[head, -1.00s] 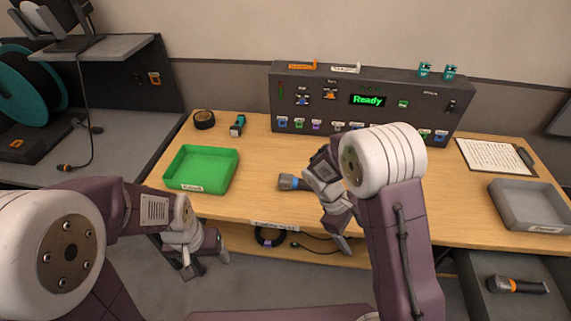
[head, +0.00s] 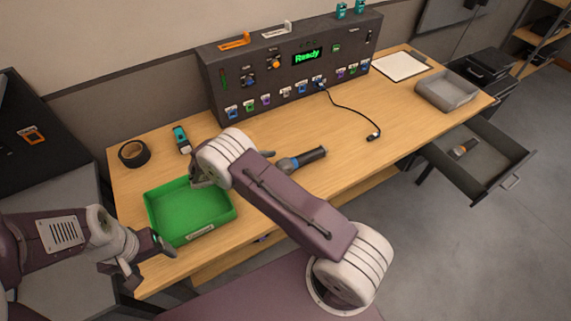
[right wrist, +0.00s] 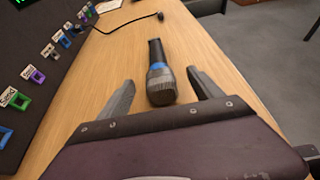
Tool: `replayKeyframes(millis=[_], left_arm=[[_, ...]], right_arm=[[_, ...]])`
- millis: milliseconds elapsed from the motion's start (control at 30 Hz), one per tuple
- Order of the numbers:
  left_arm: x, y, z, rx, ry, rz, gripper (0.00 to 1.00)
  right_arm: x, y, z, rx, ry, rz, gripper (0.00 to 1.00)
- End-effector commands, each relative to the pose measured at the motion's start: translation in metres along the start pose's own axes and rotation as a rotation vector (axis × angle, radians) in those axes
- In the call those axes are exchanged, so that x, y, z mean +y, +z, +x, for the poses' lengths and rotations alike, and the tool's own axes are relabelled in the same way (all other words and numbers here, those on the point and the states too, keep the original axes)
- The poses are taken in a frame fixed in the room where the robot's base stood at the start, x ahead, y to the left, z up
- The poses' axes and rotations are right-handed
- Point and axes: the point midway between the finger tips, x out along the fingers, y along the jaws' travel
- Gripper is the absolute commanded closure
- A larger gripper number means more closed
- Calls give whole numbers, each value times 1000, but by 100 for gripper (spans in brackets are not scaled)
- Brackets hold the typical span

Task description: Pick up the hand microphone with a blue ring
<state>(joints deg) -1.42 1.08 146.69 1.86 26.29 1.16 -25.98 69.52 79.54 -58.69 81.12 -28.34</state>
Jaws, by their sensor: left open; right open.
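The hand microphone with a blue ring (head: 302,159) lies on the wooden table, dark handle pointing right and head toward my right gripper. In the right wrist view the microphone (right wrist: 160,88) lies between the two spread fingers, its grey mesh head nearest the palm, its handle pointing away. My right gripper (right wrist: 161,79) is open and does not hold it; in the head view my own arm mostly hides this gripper. My left gripper (head: 150,264) is open and empty by the front left corner of the green tray, away from the microphone.
The green tray (head: 160,214) is left of the microphone. A control panel (head: 217,91) stands along the back, with a cable (head: 352,110) running onto the table. Another microphone with an orange ring (head: 463,148) lies in the open drawer. A grey tray (head: 447,103) is at right.

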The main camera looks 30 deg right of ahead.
Motion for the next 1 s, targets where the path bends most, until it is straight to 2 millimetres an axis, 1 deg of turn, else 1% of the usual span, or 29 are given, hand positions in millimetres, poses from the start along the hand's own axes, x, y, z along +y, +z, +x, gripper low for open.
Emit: replayKeyframes(millis=[33, 100, 267, 367, 533, 600, 667, 733, 833, 900, 1000], left_arm=[[0, 1, 9, 0, 0, 0, 26], [0, 1, 11, 0, 0, 0, 26], [0, 1, 10, 0, 0, 0, 26], [0, 1, 8, 0, 0, 0, 26], [0, 0, 1, 0, 0, 0, 26], [0, 0, 0, 0, 0, 0, 26], [0, 0, 0, 0, 0, 0, 26], [0, 0, -3, 0, 0, 0, 26], [0, -1, -11, 0, 0, 0, 26], [0, -1, -12, 0, 0, 0, 26], [0, -2, -13, 0, 0, 0, 26]], right_arm=[[1, -9, 4, -7, 4, -4, 25], [2, -10, 4, -14, 8, -9, 25], [2, -10, 4, -17, 10, -11, 25], [2, -8, 9, -17, 8, -10, 25], [2, -7, 35, -16, 5, -11, 25], [2, -7, 42, -16, 7, -11, 25], [2, -8, 43, -15, 8, -10, 25], [2, -6, 50, -15, 7, -10, 25], [2, -1, 69, -16, 5, -11, 25], [2, -2, 82, -16, 6, -11, 25], [2, -3, 92, -15, 8, -9, 25]])
